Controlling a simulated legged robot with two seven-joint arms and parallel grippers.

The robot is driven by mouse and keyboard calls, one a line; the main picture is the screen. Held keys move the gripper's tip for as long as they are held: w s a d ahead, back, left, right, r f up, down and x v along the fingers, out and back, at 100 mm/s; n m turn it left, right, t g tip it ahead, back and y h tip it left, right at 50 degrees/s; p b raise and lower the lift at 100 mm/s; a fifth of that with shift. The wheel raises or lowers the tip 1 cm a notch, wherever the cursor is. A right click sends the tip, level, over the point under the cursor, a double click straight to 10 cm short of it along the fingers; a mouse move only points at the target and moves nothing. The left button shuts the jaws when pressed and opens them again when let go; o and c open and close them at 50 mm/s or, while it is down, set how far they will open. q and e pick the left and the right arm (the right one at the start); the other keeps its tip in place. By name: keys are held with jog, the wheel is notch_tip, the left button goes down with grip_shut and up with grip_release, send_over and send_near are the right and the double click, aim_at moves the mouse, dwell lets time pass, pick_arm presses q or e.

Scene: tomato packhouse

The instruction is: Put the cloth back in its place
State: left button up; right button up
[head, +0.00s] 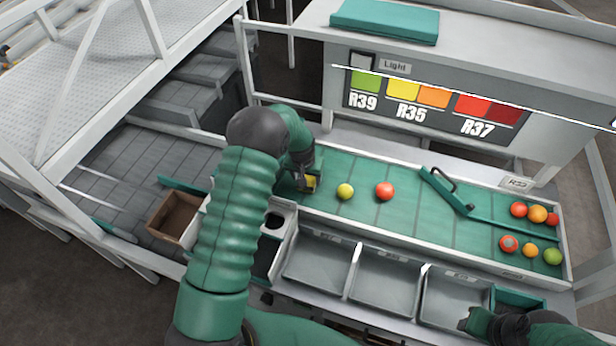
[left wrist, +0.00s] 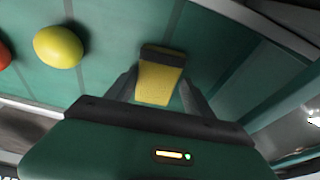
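A small yellow piece with a dark end, which looks like the cloth, is between the fingers of my left gripper (left wrist: 160,82). The yellow cloth (left wrist: 158,84) fills the gap and the fingers press on both sides. In the head view the cloth (head: 311,182) shows at the tip of my left gripper (head: 305,180), over the left part of the green belt (head: 330,205). I cannot tell whether it touches the belt. My right gripper (head: 474,321) is at the lower right, near the grey bins; its fingers are not clear.
A yellow tomato (head: 345,191) and a red tomato (head: 384,191) lie right of the left gripper. A green diverter bar (head: 446,192) and several tomatoes are further right. Grey bins (head: 384,276) line the front. A folded teal pad (head: 385,21) lies on the top shelf. A brown box (head: 177,217) stands left.

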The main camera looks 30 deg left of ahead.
pick_arm(q)
jog(key=shift+o, duration=0.9)
jog(key=shift+a, duration=0.1)
jog(key=shift+s+a, duration=0.1)
jog(key=shift+a, duration=0.05)
jog(key=shift+d, duration=0.35)
jog(key=shift+a, duration=0.15)
pick_arm(e)
jog(key=shift+s+a, duration=0.1)
jog(key=shift+a, duration=0.05)
pick_arm(q)
jog(key=c, duration=0.3)
pick_arm(e)
jog(key=shift+r, duration=0.1)
